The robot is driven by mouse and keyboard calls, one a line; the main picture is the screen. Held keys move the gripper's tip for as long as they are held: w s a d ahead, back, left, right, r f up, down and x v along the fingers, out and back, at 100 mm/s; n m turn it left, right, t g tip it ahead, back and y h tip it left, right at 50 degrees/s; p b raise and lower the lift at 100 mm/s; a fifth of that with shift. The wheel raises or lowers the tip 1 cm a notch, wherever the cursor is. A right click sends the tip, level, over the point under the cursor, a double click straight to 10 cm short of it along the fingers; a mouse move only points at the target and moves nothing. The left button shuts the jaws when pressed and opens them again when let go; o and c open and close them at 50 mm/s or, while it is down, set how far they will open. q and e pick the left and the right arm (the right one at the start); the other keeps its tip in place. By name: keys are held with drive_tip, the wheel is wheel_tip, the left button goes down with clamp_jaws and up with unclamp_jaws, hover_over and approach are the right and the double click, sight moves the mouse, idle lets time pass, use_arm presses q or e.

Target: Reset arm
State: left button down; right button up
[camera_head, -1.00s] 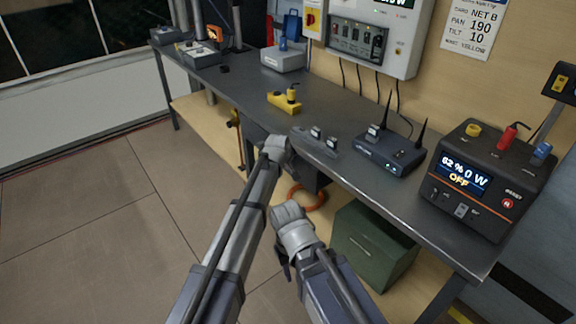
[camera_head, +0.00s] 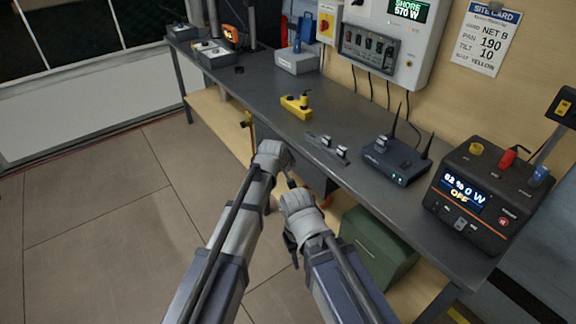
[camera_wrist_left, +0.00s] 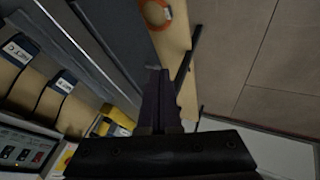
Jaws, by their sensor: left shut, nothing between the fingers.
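My left arm comes in from the left in the head view, its grey wrist (camera_head: 268,158) in front of the bench's near edge. In the left wrist view, the dark fingers of my left gripper (camera_wrist_left: 160,100) are together with nothing between them. My right arm is beside it, its grey wrist (camera_head: 302,210) lower and to the right. The fingers of my right gripper are mostly hidden below that wrist, so I cannot tell their state. Neither wrist appears to touch the bench.
The grey workbench (camera_head: 262,98) holds a yellow block (camera_head: 296,108), a grey two-knob bar (camera_head: 328,147), a router with antennas (camera_head: 396,163) and a black power unit (camera_head: 482,195). A green box (camera_head: 378,247) stands below. Open floor (camera_head: 95,225) lies left.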

use_arm(q)
drive_tip(key=s+a+f+m+g+y, duration=0.1)
drive_tip(key=s+a+f+m+g, duration=0.15)
drive_tip(key=s+a, duration=0.9)
drive_tip(key=s+a+f+m+g+y, duration=0.1)
drive_tip(key=s+a+f+m+g, duration=0.2)
drive_tip(key=s+a, duration=0.8)
drive_tip(key=s+d+r+m+g+p, duration=0.1)
drive_tip(key=s+d+r+m+p, duration=0.1)
drive_tip(key=s+d+r+p, duration=0.2)
drive_tip(key=s+d+r+m+y+p, duration=0.1)
drive_tip(key=s+d+r+m+p, duration=0.1)
drive_tip(key=s+d+r+p, duration=0.2)
drive_tip(key=d+r+p, duration=0.3)
drive_tip(key=d+r, duration=0.1)
drive_tip(key=d, duration=0.2)
drive_tip(key=shift+s+r+g, duration=0.15)
drive_tip(key=shift+r+g, duration=0.1)
drive_tip(key=shift+g, duration=0.1)
drive_tip(key=shift+d, duration=0.1)
